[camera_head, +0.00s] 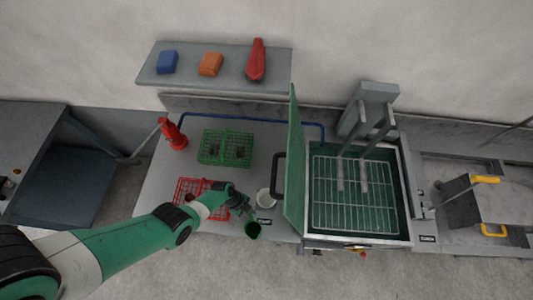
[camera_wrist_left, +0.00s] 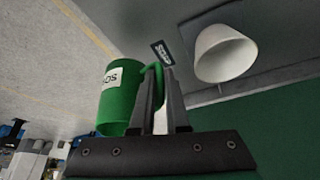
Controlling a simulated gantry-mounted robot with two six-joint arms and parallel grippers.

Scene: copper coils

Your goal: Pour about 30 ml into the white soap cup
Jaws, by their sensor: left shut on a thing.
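My left gripper (camera_head: 241,207) is shut on the handle of a green jug (camera_head: 253,231). The jug hangs near the front edge of the bench, in front of and slightly left of the white cup (camera_head: 264,198). In the left wrist view the green jug (camera_wrist_left: 120,98) carries a white label, and my left fingers (camera_wrist_left: 160,88) close around its handle. The white cup (camera_wrist_left: 224,54) stands apart from the jug there. Any liquid in the jug or the cup cannot be made out. My right gripper is not in view.
A red basket (camera_head: 198,191) and a green basket (camera_head: 226,148) sit on the bench. A red bottle-like object (camera_head: 173,134) stands at the left. A raised green lid (camera_head: 296,165) and a tank with a wire rack (camera_head: 352,195) stand close right of the cup.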

